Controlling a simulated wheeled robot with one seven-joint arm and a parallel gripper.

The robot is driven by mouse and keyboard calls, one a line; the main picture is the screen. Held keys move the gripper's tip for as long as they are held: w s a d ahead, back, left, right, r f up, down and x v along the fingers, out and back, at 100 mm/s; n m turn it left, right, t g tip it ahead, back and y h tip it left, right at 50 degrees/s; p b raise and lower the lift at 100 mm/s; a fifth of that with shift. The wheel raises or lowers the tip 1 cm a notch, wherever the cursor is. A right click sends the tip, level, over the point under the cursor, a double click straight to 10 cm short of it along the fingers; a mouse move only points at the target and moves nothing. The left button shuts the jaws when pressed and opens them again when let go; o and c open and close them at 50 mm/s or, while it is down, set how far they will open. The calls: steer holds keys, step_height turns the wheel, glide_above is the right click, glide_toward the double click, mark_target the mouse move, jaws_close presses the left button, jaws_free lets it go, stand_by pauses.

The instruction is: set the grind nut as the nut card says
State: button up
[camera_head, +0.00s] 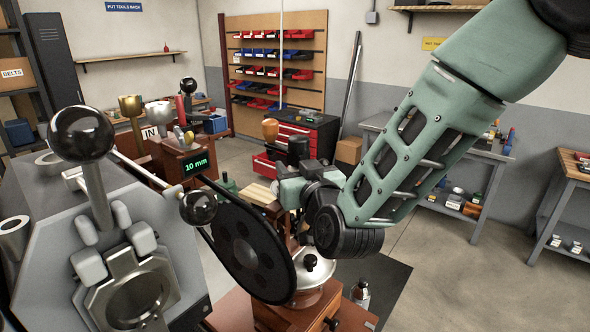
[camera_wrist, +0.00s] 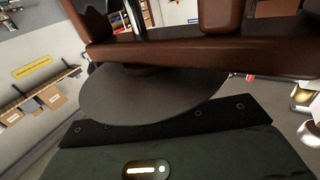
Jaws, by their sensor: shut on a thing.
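My gripper (camera_head: 288,212) is at the grinder, behind and above the wheel. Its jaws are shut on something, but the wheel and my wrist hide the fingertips. I cannot make out the grind nut. In the wrist view a dark disc (camera_wrist: 150,98) and a brown bar (camera_wrist: 200,55) fill the space before the camera. I cannot identify the nut card.
A grey machine (camera_head: 55,240) with black ball-ended levers (camera_head: 82,133) stands close on the left. A small bottle (camera_head: 361,293) stands by the grinder base. A red tool cabinet (camera_head: 297,138) and grey tables (camera_head: 470,160) are behind. Open floor lies at the right.

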steer(key=shift+f+m+t+h+b, duration=0.15)
steer(key=shift+m+t+h+b, duration=0.15)
steer(key=shift+m+h+b, duration=0.6)
steer(key=shift+d+m+h+b, duration=0.15)
steer(key=shift+m+h+b, duration=0.1)
steer(key=shift+h, duration=0.35)
steer(key=shift+d+m+h+b, duration=0.1)
steer(key=shift+m+h, duration=0.15)
steer(key=shift+h, duration=0.35)
steer(key=shift+r, duration=0.2)
steer(key=o, duration=1)
